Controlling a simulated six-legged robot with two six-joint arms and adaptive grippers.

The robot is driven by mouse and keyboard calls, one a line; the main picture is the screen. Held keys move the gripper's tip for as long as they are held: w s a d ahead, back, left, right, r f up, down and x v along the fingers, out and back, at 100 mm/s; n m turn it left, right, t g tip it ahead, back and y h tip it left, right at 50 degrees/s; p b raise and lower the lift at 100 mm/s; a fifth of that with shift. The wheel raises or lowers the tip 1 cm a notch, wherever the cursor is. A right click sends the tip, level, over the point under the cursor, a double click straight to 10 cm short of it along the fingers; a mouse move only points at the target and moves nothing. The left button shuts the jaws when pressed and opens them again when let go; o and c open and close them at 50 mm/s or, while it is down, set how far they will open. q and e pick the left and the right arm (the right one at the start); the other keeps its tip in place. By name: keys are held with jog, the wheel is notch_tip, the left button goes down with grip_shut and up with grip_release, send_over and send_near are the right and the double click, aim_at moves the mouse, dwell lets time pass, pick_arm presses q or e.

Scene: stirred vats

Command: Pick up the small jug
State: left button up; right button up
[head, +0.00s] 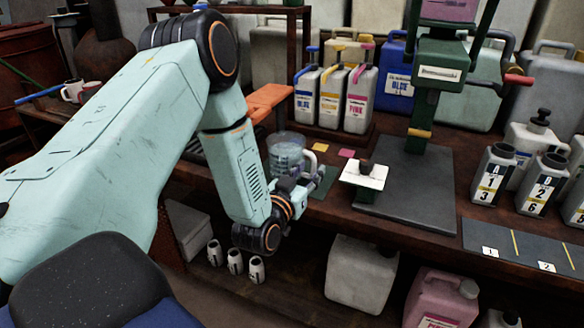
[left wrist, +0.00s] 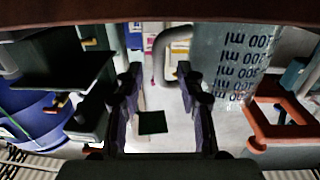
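The small jug (head: 287,150) is clear with a pale handle on its right side. It stands upright on the bench and my left gripper (head: 302,188) is in front of it, partly covering its lower part. In the left wrist view the jug (left wrist: 235,62) fills the upper right, with ml markings. Its grey curved handle (left wrist: 168,50) shows between the two fingertips of my left gripper (left wrist: 158,85). The fingers are apart, with a visible gap to the handle on the left side. I cannot tell how deep the handle lies between them. My right gripper is not in view.
A white plate with a small dark object (head: 364,177) stands right of the jug, by a green press (head: 428,95). Labelled jugs (head: 330,95) stand behind. Bottles (head: 494,172) stand at right. Under the bench are a white canister (head: 361,275) and small bottles (head: 235,262).

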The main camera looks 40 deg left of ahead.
pick_arm(q)
jog(key=shift+w+a, duration=0.25)
jog(key=shift+w, duration=0.55)
jog(key=shift+d+r, duration=0.2)
jog(key=shift+d, duration=0.05)
jog(key=shift+a+f, duration=0.15)
jog(key=shift+f, duration=0.05)
jog(key=c, duration=0.3)
jog(key=shift+r, duration=0.1)
grip_shut()
